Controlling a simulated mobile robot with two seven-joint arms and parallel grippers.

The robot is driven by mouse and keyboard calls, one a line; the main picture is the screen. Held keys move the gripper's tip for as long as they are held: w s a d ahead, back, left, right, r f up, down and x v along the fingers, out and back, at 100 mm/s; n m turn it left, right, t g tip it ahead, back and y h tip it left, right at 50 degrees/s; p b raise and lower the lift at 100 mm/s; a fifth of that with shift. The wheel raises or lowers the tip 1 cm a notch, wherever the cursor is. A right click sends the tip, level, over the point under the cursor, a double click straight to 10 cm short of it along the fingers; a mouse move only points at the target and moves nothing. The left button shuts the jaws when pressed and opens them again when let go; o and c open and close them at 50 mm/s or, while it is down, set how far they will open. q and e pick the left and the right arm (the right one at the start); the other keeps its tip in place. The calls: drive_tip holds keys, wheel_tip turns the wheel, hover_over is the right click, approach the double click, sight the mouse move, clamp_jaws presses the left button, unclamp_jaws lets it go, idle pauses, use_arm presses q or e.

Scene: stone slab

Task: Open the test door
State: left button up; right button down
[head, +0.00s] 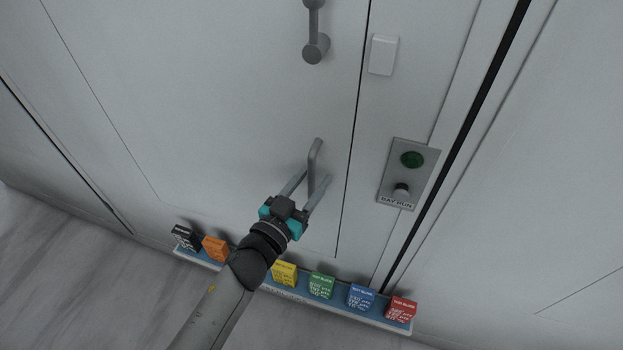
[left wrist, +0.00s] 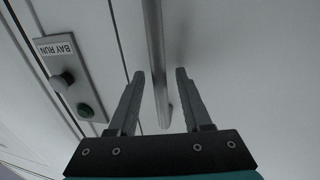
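The pale grey test door (head: 220,90) fills the middle of the head view and looks shut, with a thin dark seam along its right side. A slim grey bar handle (head: 315,158) stands on its lower part; it also shows in the left wrist view (left wrist: 157,60). My left gripper (head: 311,178) is open, with one finger on each side of the bar's line. In the left wrist view the fingers (left wrist: 160,77) show gaps to the bar on both sides. My right gripper is in neither view.
A second grey handle (head: 315,47) sits higher on the door. Right of the seam are a white plate (head: 382,55) and a BAY RUN panel (head: 408,175) with a green button and a knob. A blue ledge (head: 345,312) with several coloured blocks runs along the bottom.

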use_arm(q)
clamp_jaws()
idle(1.2)
